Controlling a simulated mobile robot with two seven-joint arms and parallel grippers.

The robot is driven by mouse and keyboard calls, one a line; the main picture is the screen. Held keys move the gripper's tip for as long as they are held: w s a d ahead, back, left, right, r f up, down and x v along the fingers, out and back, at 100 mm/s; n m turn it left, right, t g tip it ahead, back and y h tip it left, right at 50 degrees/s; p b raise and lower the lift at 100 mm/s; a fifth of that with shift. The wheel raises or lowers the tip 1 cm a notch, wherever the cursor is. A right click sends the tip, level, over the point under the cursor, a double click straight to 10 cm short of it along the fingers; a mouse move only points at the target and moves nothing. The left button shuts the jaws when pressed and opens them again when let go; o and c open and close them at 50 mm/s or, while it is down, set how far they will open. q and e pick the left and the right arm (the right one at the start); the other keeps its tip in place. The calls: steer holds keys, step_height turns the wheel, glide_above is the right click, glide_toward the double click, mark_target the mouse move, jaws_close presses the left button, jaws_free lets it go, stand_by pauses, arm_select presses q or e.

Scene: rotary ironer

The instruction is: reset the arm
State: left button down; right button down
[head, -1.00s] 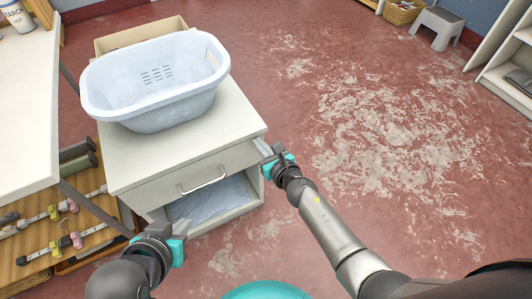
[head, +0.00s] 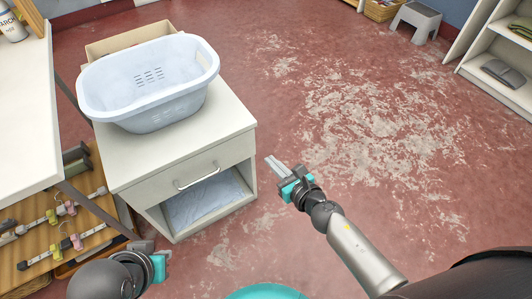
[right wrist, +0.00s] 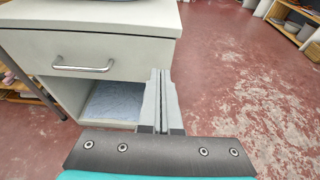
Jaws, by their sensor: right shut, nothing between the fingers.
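My right gripper (head: 277,166) is shut and empty, in the air to the right of the white cabinet (head: 150,150). In the right wrist view its fingers (right wrist: 159,85) are pressed together in front of the cabinet's right edge. My left gripper (head: 162,262) is low in the head view, in front of the cabinet; its fingers are too hard to make out to tell whether they are open or shut. The cabinet has a closed drawer with a metal handle (head: 197,176) and an open lower compartment holding a folded blue-white cloth (head: 205,200).
A light blue laundry basket (head: 150,105) stands on the cabinet. A white table (head: 25,120) is at the left, with a wooden rack holding clips (head: 65,207) below it. A grey step stool (head: 416,20) and shelves (head: 500,65) are far right. The red floor between is clear.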

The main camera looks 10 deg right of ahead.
arm_select(q)
steer(key=shift+f, duration=0.3)
arm_select(e)
steer(key=shift+v, duration=0.8)
